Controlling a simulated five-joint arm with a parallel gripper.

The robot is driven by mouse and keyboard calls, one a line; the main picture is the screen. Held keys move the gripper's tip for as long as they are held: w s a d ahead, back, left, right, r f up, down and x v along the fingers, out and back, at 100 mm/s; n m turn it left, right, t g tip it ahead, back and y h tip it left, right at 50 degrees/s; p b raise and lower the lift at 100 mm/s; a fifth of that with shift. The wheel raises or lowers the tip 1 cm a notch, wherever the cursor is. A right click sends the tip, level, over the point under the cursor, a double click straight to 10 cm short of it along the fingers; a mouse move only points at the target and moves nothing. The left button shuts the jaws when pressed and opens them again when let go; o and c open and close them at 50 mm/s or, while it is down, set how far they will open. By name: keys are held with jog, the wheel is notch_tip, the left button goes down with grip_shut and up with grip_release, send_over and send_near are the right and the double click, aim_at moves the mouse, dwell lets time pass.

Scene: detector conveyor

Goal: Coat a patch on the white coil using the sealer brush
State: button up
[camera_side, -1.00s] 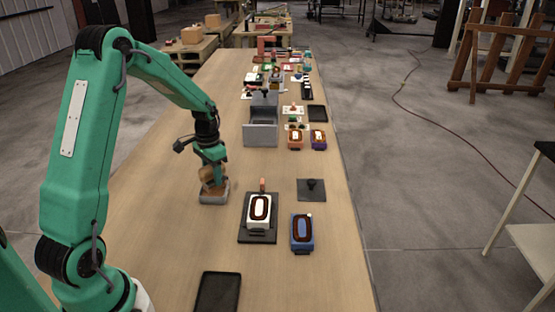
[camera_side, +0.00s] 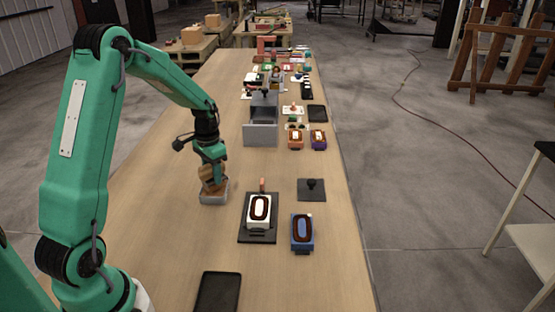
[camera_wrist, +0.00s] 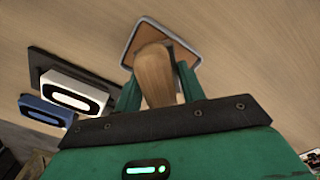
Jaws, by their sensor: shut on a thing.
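The white coil (camera_side: 259,208), a white block with a dark oval winding, lies on a black plate (camera_side: 258,237) right of my gripper. It also shows at the left in the wrist view (camera_wrist: 73,93). My gripper (camera_side: 212,182) is shut on the wooden handle of the sealer brush (camera_side: 206,184), whose handle fills the gap between the fingers in the wrist view (camera_wrist: 155,78). The brush is over a shallow grey square tray (camera_side: 215,199), whose rim shows in the wrist view (camera_wrist: 128,45). The brush's lower end is hidden, so I cannot tell whether it touches the tray.
A blue coil (camera_side: 302,244) sits right of the white coil. A dark plate with a knob (camera_side: 312,193) lies behind it. A grey open box (camera_side: 260,135) and several small parts stand farther back. A black tablet-like panel (camera_side: 218,292) lies in front. Wood between is clear.

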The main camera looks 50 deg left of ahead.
jog(key=shift+r, duration=3.2)
jog(key=shift+w+d+r, duration=0.2)
jog(key=shift+d, duration=0.35)
jog(key=d+r, duration=0.3)
jog(key=d, duration=0.7)
jog(key=d+r, duration=0.4)
jog(key=d, duration=0.5)
jog(key=shift+d, duration=0.4)
jog(key=shift+w+a, duration=0.1)
jog(key=shift+w, duration=0.05)
jog(key=w+a+f+m, duration=0.4)
jog(key=w+a+m, duration=0.2)
jog(key=m, duration=0.3)
jog(key=shift+w+a+f, duration=0.25)
jog(key=shift+w+a, duration=0.1)
jog(key=shift+a, duration=0.55)
